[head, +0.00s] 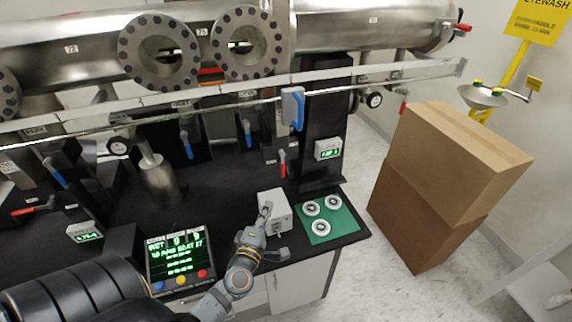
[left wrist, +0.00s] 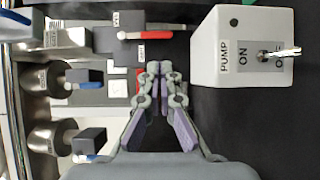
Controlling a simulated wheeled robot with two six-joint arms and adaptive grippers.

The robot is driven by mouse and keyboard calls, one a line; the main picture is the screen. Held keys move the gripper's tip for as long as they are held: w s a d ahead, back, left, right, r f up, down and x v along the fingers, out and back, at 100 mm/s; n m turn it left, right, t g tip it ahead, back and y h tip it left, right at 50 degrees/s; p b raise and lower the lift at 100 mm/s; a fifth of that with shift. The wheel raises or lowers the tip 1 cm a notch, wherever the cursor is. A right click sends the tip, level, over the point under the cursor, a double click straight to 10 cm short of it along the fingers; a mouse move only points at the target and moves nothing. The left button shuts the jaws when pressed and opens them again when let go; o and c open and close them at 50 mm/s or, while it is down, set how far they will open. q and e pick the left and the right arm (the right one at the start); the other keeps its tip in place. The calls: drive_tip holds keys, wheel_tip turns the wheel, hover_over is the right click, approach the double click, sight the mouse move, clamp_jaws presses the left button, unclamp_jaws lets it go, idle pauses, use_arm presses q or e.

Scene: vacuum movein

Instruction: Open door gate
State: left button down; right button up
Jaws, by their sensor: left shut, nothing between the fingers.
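My left gripper (head: 266,211) is in front of the white pump switch box (head: 280,222). Its fingers are shut and empty in the left wrist view (left wrist: 160,70), beside the box marked PUMP (left wrist: 215,60), with no clear contact. Several valves with blue or red lever handles stand along the back of the black bench. They include a red handle (head: 282,163), a blue handle (head: 248,133) and another blue handle (head: 187,145). A red handle also shows beyond my fingertips in the left wrist view (left wrist: 145,35). The small labels are unreadable, so I cannot tell which is the door gate.
A steel chamber (head: 320,30) and a long rail (head: 225,105) cross above the valves. A display panel (head: 180,258) stands at the bench front. A green mat (head: 340,222) with flanges lies at the right. Stacked cardboard boxes (head: 450,165) stand on the floor.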

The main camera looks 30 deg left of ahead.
use_arm(q)
drive_tip(key=shift+w+a+r+p, duration=0.25)
drive_tip(key=shift+w+r+p, duration=0.45)
drive_tip(key=shift+w, duration=0.25)
approach(282, 171)
drive_tip(key=shift+w+p, duration=0.2)
drive_tip(key=shift+p, duration=0.1)
drive_tip(key=x, duration=0.3)
drive_tip(key=shift+w+a, duration=0.1)
drive_tip(key=shift+w, duration=0.1)
drive_tip(key=x, duration=0.2)
drive_tip(key=shift+w, duration=0.35)
drive_tip(key=shift+w+a, duration=0.15)
drive_tip(key=shift+w, duration=0.05)
use_arm(e)
drive_tip(key=s, duration=0.1)
drive_tip(key=s+r, duration=0.2)
drive_tip(key=shift+s, duration=0.35)
